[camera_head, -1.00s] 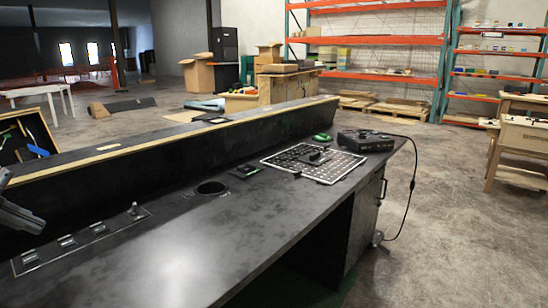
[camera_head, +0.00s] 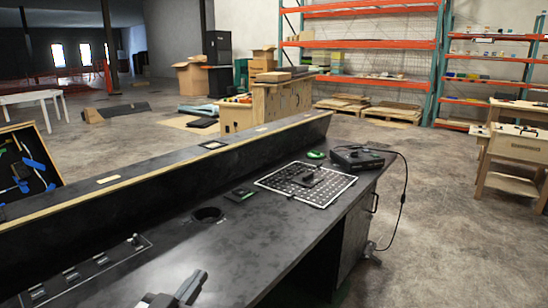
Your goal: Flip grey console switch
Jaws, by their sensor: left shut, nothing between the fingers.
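The dark console desk (camera_head: 240,240) runs from the lower left to the middle. A narrow switch panel (camera_head: 119,258) lies in its top at the lower left. It carries several small grey switches, one of them at the front (camera_head: 70,273), and a small upright knob or toggle (camera_head: 136,240) at its far end. I cannot tell the switches' positions at this size. My left gripper (camera_head: 188,287) is at the bottom edge, shut and empty, to the right of the panel and apart from it in the picture. My right gripper is out of view.
A raised ledge (camera_head: 150,172) runs behind the desk top. On the desk are a round hole (camera_head: 207,214), a gridded board (camera_head: 306,184), a green object (camera_head: 316,155) and a black device (camera_head: 358,158) with a hanging cable. Desk surface near the gripper is clear.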

